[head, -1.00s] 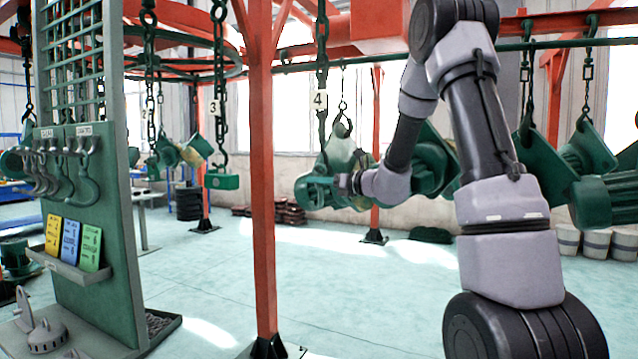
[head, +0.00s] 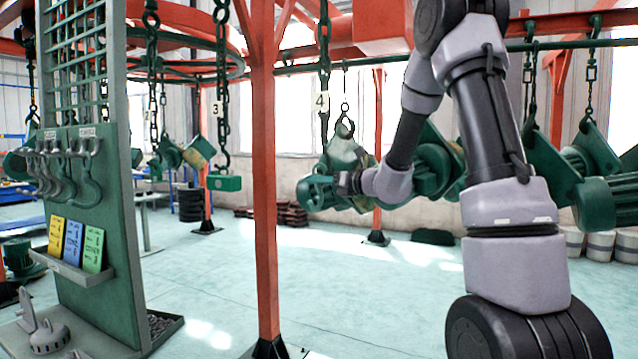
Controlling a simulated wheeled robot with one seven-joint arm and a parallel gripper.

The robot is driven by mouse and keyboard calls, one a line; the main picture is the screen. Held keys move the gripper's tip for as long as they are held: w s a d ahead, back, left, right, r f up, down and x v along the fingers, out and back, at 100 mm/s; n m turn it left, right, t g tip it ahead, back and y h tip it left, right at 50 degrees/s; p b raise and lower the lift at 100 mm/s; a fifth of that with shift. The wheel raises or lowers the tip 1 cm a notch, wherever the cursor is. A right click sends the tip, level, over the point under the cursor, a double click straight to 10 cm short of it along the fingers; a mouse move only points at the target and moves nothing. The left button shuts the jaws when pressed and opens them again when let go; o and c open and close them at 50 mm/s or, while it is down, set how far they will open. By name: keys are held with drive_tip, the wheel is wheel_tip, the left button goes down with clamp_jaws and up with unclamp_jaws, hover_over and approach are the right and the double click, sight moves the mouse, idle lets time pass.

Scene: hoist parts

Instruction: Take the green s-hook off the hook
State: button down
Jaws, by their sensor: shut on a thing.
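My arm reaches from the right to the chain marked 4 (head: 324,60). My gripper (head: 345,184) is small and dark in the head view, close below the chain's lower end. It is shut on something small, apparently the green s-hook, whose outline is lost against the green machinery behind. A slim dark green length (head: 325,135) hangs straight below the number 4 tag. I cannot tell from this view whether the s-hook still touches the hook at the chain's end.
A red post (head: 263,180) stands left of my gripper. A green block (head: 223,183) hangs on the chain marked 3. A green tool board (head: 90,230) with several hooks stands at left. Green motors (head: 607,200) hang at right. The middle floor is clear.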

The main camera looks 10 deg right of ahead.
drive_tip(key=shift+s+r, duration=0.15)
drive_tip(key=shift+r, duration=0.25)
idle(0.7)
